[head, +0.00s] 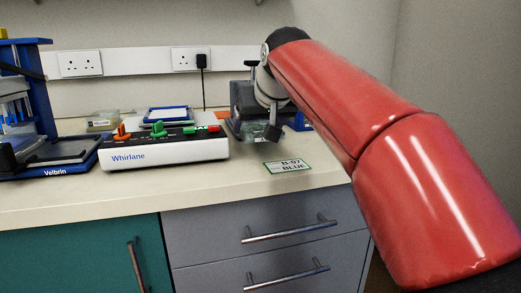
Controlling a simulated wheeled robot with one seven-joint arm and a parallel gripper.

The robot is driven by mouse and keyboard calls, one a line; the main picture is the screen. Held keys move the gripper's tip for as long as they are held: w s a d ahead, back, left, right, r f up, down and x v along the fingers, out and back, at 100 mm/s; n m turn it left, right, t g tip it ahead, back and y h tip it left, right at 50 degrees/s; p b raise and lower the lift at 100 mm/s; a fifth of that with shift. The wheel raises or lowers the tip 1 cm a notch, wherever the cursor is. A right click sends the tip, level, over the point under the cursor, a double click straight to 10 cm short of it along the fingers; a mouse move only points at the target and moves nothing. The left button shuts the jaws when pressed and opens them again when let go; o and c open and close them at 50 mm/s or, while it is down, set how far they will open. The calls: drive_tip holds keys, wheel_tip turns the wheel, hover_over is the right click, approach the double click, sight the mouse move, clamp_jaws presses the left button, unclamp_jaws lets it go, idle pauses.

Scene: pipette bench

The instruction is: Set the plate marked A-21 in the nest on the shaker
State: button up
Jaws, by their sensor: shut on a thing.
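My gripper (256,130) is at the back of the bench, right of the white Whirlane unit, pointing down. It is shut on a greyish, clear-looking thing low between its fingers, mostly hidden; I cannot read an A-21 mark on it. The white unit marked Whirlane (165,153), which looks like the shaker, stands left of my gripper with orange, green and red parts on top.
A blue-framed Velbrin device (55,171) stands at the left. A clear box (102,121) sits behind. A card reading B-07 BLUE (288,166) lies on the bench near the front. An orange patch and something blue show behind my gripper.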

sight(259, 155)
drive_tip(key=shift+f+b, duration=2.05)
drive_tip(key=shift+f, duration=0.25)
drive_tip(key=o, duration=0.8)
drive_tip(key=shift+r, duration=0.1)
